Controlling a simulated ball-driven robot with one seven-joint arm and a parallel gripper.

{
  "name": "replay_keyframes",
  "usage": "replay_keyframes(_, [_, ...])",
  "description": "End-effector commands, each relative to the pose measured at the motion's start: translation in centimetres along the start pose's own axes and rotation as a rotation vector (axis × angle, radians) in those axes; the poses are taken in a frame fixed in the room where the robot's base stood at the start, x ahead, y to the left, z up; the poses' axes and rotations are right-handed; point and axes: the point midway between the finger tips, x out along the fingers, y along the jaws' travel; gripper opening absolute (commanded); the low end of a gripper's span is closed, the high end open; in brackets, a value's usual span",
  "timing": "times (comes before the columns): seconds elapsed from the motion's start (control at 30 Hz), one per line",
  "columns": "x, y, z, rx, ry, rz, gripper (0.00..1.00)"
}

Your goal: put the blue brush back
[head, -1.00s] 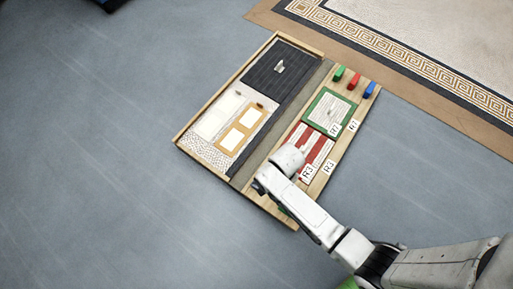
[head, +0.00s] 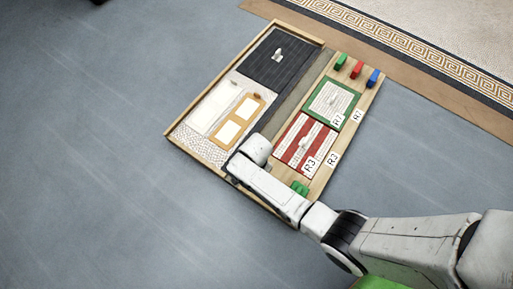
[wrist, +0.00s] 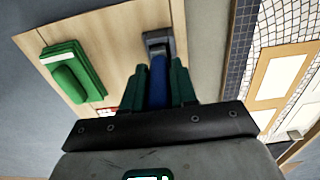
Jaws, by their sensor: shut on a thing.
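The blue brush (wrist: 158,82) shows in the wrist view as a blue handle between the two dark green fingers of my gripper (wrist: 158,88). My gripper is shut on it. A dark grey piece (wrist: 158,44) lies just beyond the handle over bare wood; I cannot tell whether it is part of the brush or a holder. In the head view my arm's white end covers the gripper and the brush, at the near end of the wooden panel board (head: 345,125).
A green block (wrist: 75,75) lies on the wood at left, also in the head view (head: 300,188). Red-striped (head: 305,143) and green-framed (head: 332,103) panels fill the right strip. Green, red and blue blocks (head: 374,77) stand at its far end. A tray with mosaic panels (head: 238,118) lies left.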

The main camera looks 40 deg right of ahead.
Motion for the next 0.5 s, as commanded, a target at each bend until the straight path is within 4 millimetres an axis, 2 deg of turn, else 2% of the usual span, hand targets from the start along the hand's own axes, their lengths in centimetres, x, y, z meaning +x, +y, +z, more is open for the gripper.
replay_keyframes(0.33, [0.30, -0.03, -0.01, 0.000, 0.000, -0.001, 0.00])
replay_keyframes(0.37, [0.18, -0.03, -0.02, 0.000, 0.000, -0.001, 0.30])
replay_keyframes(0.5, [0.16, -0.02, -0.02, 0.000, 0.000, -0.001, 0.43])
